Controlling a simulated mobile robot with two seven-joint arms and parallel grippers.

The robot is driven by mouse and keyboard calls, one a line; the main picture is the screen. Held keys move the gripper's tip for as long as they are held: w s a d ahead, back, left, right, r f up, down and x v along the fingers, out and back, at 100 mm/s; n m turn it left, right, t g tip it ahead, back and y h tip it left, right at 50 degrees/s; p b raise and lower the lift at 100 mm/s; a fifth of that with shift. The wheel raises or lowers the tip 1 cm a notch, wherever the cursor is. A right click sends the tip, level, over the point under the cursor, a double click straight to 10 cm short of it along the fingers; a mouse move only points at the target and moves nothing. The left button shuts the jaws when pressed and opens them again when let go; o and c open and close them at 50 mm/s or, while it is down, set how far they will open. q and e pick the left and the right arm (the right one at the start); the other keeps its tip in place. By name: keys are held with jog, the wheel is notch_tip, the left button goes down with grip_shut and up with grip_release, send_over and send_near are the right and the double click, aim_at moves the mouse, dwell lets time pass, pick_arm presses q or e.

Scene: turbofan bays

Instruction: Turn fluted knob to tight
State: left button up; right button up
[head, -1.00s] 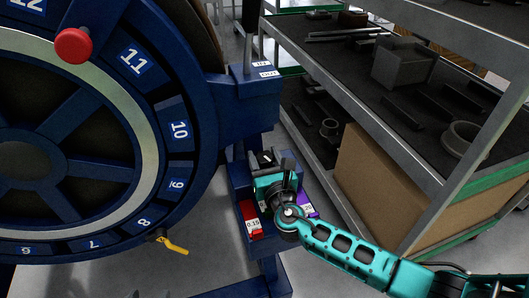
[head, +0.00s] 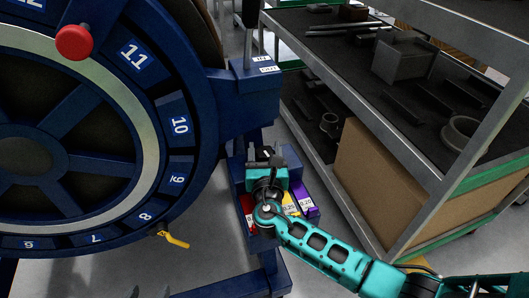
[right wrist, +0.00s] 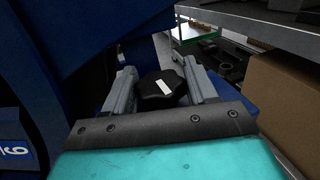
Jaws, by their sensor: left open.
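The fluted knob (right wrist: 158,92) is black with a white mark on its top. In the right wrist view it sits between the two grey fingers of my right gripper (right wrist: 160,86). One finger stands on each side, close to the knob's edge; I cannot tell whether they press on it. In the head view my right gripper (head: 266,165) reaches down at the blue stand beside the big wheel and largely hides the knob. The tips of my left gripper (head: 150,292) just show at the bottom edge, apart and empty, away from the knob.
The blue numbered wheel (head: 174,104) with a red ball handle (head: 75,43) fills the left. A yellow lever (head: 174,240) hangs at its rim. Red, yellow and purple (head: 306,202) labelled bins sit below the knob. A metal shelf rack (head: 335,88) stands on the right.

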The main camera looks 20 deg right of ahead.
jog(key=shift+o, duration=1.4)
jog(key=shift+r, duration=0.15)
pick_arm(q)
jog(key=shift+r, duration=0.1)
pick_arm(e)
jog(key=shift+s+a, duration=0.1)
jog(key=shift+s, duration=0.25)
jog(key=p+v, duration=0.1)
jog(key=v, duration=1)
pick_arm(q)
jog(key=shift+s+a, duration=0.2)
jog(key=shift+a, duration=0.15)
pick_arm(e)
jog(key=shift+s, duration=0.55)
pick_arm(q)
jog(key=shift+r, duration=0.15)
